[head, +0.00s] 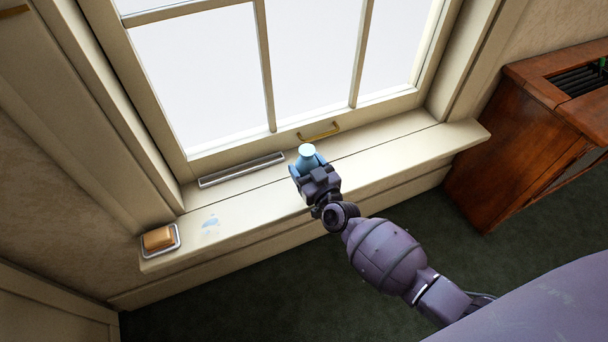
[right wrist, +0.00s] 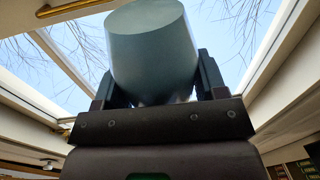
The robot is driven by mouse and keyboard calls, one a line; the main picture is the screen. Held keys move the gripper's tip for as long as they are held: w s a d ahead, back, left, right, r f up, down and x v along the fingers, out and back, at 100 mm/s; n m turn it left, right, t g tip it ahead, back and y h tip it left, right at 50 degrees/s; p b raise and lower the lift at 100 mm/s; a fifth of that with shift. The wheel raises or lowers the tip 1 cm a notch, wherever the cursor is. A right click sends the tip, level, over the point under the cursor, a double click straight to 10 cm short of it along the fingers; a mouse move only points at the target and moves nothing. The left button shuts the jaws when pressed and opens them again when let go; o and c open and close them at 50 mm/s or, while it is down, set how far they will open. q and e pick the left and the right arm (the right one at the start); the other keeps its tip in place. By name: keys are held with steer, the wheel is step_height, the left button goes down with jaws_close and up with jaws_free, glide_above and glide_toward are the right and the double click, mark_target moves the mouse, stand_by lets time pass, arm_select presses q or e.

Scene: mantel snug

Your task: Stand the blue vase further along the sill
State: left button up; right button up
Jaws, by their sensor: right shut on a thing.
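The blue vase (head: 307,153) is at the middle of the window sill (head: 385,160), close to the window frame. My right gripper (head: 309,165) is shut on it, and hides its lower part in the head view. In the right wrist view the vase (right wrist: 153,45) stands between the two dark fingers of the gripper (right wrist: 155,88). I cannot tell whether the vase's base touches the sill. My left gripper is not in view.
A small dish (head: 174,249) with an orange-brown block (head: 158,238) sits at the sill's left end. A pale blue patch (head: 210,224) marks the sill beside it. A metal vent (head: 241,170) lies along the window. The sill's right part is clear. A wooden cabinet (head: 510,140) stands at right.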

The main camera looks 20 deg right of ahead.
step_height(320, 180, down, 4)
steer(key=shift+s+f+b, duration=0.1)
steer(key=shift+f+b, duration=0.05)
steer(key=shift+b, duration=0.85)
steer(key=shift+f, duration=0.15)
steer(key=shift+r, duration=0.35)
steer(key=shift+f, duration=0.2)
steer(key=o, duration=1)
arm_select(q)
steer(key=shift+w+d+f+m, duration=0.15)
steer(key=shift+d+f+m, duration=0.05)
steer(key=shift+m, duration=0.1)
arm_select(e)
steer(key=shift+o, duration=0.2)
